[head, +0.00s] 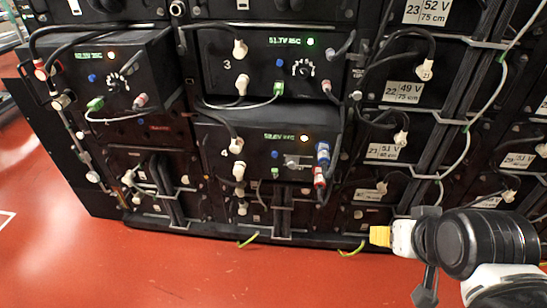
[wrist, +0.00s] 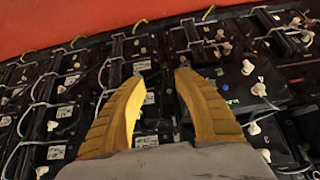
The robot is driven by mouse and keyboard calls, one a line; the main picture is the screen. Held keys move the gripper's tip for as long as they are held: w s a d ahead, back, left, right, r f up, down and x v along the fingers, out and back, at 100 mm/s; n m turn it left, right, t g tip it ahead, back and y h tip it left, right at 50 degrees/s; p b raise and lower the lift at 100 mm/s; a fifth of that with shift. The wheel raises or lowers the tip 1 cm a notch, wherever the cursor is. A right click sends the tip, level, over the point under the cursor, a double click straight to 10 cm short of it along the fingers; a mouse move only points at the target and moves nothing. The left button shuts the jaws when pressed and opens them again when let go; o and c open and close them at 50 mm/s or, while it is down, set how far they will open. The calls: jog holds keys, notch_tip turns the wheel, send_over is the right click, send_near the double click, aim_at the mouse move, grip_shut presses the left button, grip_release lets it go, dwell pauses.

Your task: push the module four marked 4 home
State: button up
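The module marked 4 (head: 262,155) is a black box low in the middle of the rack in the head view. Its top face shows, so its front stands out from the rack. It has a lit green display, an orange lamp, white plugs on the left, and blue and red connectors on the right. My gripper (head: 380,236) is low at the right, apart from the module. In the wrist view my gripper (wrist: 160,76) has its two yellow fingers spread, with nothing between them. I cannot surely tell module 4 in the wrist view.
The module marked 3 (head: 265,65) sits directly above. Another module (head: 110,75) at the left stands out too. Cables loop across the fronts, and numbered battery trays (head: 400,92) fill the right side. The red floor (head: 190,270) before the rack is clear.

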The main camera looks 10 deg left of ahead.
jog(key=shift+w+a+r, duration=0.1)
jog(key=shift+w+r, duration=0.1)
jog(key=shift+r, duration=0.05)
grip_shut()
jog(key=w+a+r+n+g+p, duration=0.1)
jog(key=w+a+r+n+p, duration=0.2)
jog(key=w+a+n, duration=0.55)
jog(key=w+a+r+n+g+p, duration=0.1)
jog(key=w+a+r+n+p, duration=0.3)
jog(key=w+n, duration=0.75)
jog(key=n+p, duration=0.2)
jog(key=n, duration=1.4)
send_near(257, 158)
jog(key=s+r, duration=0.2)
jog(key=s, duration=0.4)
jog(key=shift+g, duration=0.4)
jog(key=b+x, duration=0.1)
jog(key=x, duration=0.2)
jog(key=w+b+x, duration=0.1)
jog(key=b+x, duration=0.1)
jog(key=x, duration=0.2)
jog(key=w+r+b+x, duration=0.1)
jog(key=b+x, duration=0.1)
jog(key=x, duration=0.2)
jog(key=shift+w+d, duration=0.2)
jog(key=shift+d, duration=0.15)
jog(key=shift+w+r+b, duration=0.2)
jog(key=shift+w+b, duration=0.25)
jog(key=shift+w, duration=0.25)
